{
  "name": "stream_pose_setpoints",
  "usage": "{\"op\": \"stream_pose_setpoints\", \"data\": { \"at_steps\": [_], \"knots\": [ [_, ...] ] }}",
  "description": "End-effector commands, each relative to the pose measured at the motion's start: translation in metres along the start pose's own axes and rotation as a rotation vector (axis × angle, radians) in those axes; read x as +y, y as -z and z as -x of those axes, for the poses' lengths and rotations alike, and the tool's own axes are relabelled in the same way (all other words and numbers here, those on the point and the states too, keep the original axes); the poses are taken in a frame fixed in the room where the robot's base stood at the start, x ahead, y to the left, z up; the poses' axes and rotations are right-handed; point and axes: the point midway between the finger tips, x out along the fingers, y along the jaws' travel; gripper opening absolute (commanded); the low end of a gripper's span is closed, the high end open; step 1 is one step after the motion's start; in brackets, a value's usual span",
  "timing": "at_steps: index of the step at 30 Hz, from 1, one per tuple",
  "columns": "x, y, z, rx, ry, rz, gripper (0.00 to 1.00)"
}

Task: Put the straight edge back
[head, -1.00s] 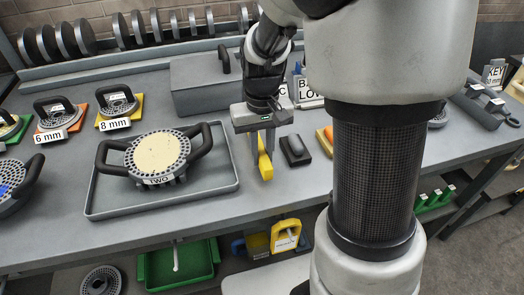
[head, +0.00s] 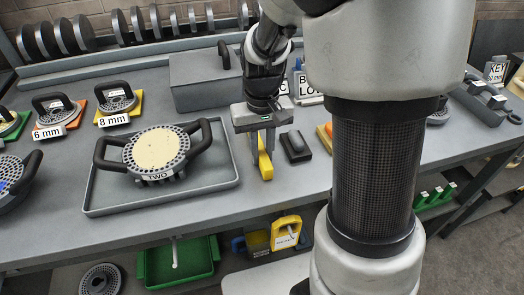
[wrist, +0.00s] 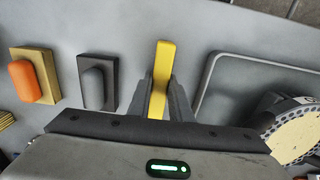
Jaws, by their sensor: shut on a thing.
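The straight edge appears to be the yellow bar (head: 265,160) in my gripper (head: 263,150). My gripper is shut on it, between the grey tray and a dark block. In the wrist view the yellow bar (wrist: 161,75) sticks out past both fingers of my gripper (wrist: 164,98). The part between the fingers is partly hidden. I cannot tell whether its lower end touches the bench.
The grey tray (head: 222,187) holds a round two-handled die labelled TWO (head: 157,155). A dark block with a grey grip (head: 296,146) lies right of my gripper. An orange-topped block (wrist: 35,79) lies beyond it. A grey box (head: 200,90) stands behind.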

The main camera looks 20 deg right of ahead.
Motion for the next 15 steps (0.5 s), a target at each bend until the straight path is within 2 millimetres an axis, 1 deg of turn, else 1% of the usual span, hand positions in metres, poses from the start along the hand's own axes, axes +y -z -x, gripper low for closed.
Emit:
{"op": "stream_pose_setpoints", "data": {
  "at_steps": [15],
  "knots": [
    [0.0003,0.0006,-0.0023,0.002,0.000,0.000,0.00]
  ]
}}
